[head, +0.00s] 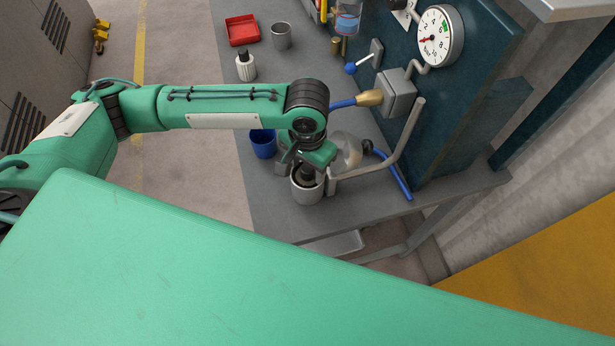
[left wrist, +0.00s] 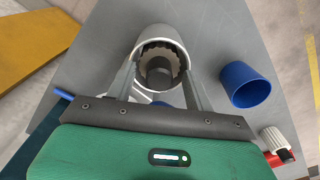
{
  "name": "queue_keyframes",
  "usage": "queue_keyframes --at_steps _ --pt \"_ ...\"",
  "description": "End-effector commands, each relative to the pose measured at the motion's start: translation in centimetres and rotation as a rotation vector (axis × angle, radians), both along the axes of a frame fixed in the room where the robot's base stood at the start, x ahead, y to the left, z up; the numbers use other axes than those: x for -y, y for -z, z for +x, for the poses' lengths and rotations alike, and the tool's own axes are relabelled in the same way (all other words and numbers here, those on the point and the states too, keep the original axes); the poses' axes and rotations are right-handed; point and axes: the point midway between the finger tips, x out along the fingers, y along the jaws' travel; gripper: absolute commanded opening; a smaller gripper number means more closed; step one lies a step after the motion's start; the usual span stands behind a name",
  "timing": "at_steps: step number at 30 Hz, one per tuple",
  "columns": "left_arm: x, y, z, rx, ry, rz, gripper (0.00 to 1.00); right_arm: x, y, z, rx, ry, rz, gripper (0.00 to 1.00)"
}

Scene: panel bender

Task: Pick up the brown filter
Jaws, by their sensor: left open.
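A dark brown, ring-shaped filter with a toothed edge (left wrist: 160,52) sits inside a light grey cup (left wrist: 162,33) in the left wrist view. In the head view the cup (head: 307,193) stands near the bench's front edge, with the dark filter (head: 307,175) partly hidden under my gripper. My left gripper (left wrist: 160,78) is open and points down at the cup. Its two fingers show on either side of the filter's dark centre, near the cup's rim. I cannot tell whether they touch the filter or cup. My right gripper is not in view.
On the grey bench (head: 350,222), a blue cup (head: 263,143) stands close by on the left.

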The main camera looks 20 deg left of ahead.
Motion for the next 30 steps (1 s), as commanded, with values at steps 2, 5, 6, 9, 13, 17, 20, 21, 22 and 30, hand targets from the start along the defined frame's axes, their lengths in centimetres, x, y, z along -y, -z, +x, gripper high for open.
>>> queue_keyframes --at_steps 2,5,6,9,13,17,20,21,22,30 --pt "0.0 0.0 0.0 0.0 0.0 0.0 0.53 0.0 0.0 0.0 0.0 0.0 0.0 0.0" --pt "0.0 0.0 0.0 0.0 0.0 0.0 0.41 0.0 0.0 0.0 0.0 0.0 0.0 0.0" --pt "0.0 0.0 0.0 0.0 0.0 0.0 0.33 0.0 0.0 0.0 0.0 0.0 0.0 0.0" --pt "0.0 0.0 0.0 0.0 0.0 0.0 0.14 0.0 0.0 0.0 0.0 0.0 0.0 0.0" --pt "0.0 0.0 0.0 0.0 0.0 0.0 0.0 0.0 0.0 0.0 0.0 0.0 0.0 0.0" --pt "0.0 0.0 0.0 0.0 0.0 0.0 0.0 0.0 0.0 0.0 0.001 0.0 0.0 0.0" --pt "0.0 -0.1 0.0 0.0 0.0 -0.001 0.0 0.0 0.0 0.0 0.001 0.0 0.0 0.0" --pt "0.0 -0.2 0.0 0.0 0.0 -0.001 0.0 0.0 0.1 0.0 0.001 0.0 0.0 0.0" --pt "0.0 -0.3 0.0 0.001 0.0 -0.001 0.0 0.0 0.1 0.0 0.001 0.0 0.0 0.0" --pt "0.1 -3.3 0.1 0.003 0.002 -0.002 0.0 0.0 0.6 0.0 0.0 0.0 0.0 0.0"
